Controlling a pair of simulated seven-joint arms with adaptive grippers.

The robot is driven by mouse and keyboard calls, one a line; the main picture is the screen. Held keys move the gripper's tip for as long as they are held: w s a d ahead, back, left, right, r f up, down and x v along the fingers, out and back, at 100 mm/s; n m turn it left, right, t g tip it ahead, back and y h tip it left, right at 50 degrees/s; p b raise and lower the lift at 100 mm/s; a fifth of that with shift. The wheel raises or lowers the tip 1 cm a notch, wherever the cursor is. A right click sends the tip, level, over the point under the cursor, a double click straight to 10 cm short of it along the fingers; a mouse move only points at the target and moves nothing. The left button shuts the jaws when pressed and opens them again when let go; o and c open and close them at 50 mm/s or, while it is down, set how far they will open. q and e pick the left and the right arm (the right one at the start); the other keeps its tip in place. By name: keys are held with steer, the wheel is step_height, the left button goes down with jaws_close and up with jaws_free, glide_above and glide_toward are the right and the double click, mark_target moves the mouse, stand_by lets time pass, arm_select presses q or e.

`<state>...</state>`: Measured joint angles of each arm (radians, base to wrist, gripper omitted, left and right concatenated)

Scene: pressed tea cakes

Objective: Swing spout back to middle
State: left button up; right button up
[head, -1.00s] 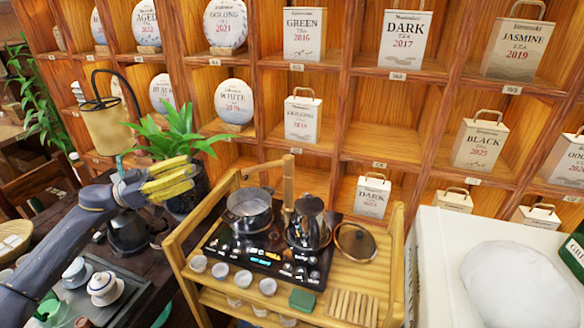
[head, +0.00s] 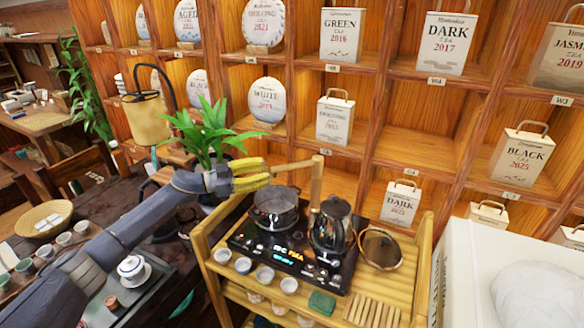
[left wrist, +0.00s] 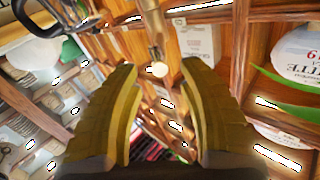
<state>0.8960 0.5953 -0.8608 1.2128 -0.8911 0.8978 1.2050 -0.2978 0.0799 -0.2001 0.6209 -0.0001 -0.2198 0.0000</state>
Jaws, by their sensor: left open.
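The bamboo spout (head: 297,163) sticks out to the left from the top of an upright bamboo post (head: 316,182) behind the stove. It passes above the glass pot (head: 275,208). My left gripper (head: 268,172) has yellow fingers and is open at the spout's left end, above the pot's left side. In the left wrist view, a bamboo piece with a pale round end (left wrist: 159,69) shows beyond and between the two spread fingers. I cannot tell whether the fingers touch it. My right gripper is not in view.
A dark kettle (head: 331,230) stands right of the pot on the black stove (head: 262,243). Small cups (head: 264,275) line the cart's front. A potted plant (head: 208,135) is close behind my left gripper. Shelves fill the back.

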mark_target(291, 169)
arm_select(q)
steer(key=x, duration=1)
jaws_close()
stand_by(0.6)
